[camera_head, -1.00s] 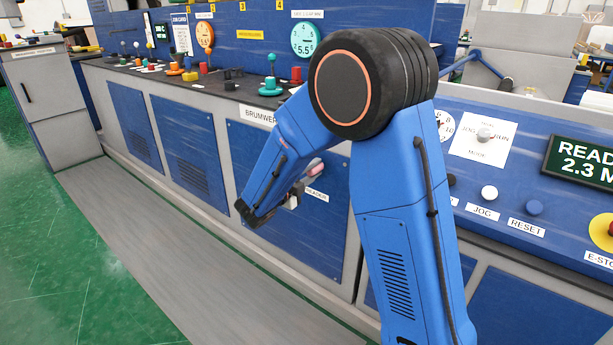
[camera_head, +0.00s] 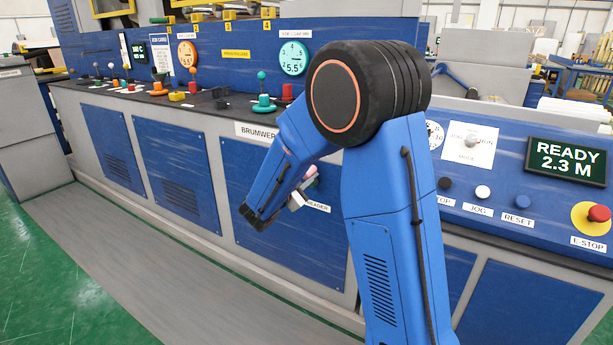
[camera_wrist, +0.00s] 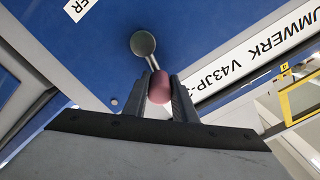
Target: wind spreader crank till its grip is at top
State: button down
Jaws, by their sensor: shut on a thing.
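The spreader crank shows in the wrist view as a round grey hub (camera_wrist: 143,43) on the blue panel, with a short arm leading to a pinkish-red grip (camera_wrist: 159,88). My gripper (camera_wrist: 160,84) is shut on that grip, one dark finger on each side. The grip lies from the hub toward the machine's name sign, so roughly above the hub; its exact angle is hard to tell. In the head view the gripper (camera_head: 297,201) is small beside the lower panel, and my arm partly hides the crank. A partly covered label ending in "EADER" (camera_head: 318,206) sits beside it.
The name sign (camera_head: 256,132) is above the crank, under the counter edge. A dial reading 5.5 (camera_head: 293,58) stands above. To the right are a READY 2.3 M display (camera_head: 567,162) and a red E-stop (camera_head: 599,214). The grey floor strip (camera_head: 150,270) is clear.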

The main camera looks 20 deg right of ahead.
jog(key=shift+w+a+f, duration=0.1)
jog(key=shift+a+f, duration=0.05)
dwell(0.4)
jog(key=c, duration=1.5)
grip_release()
jog(key=shift+o, duration=0.2)
jog(key=v, duration=1.7)
jog(key=shift+a, duration=0.1)
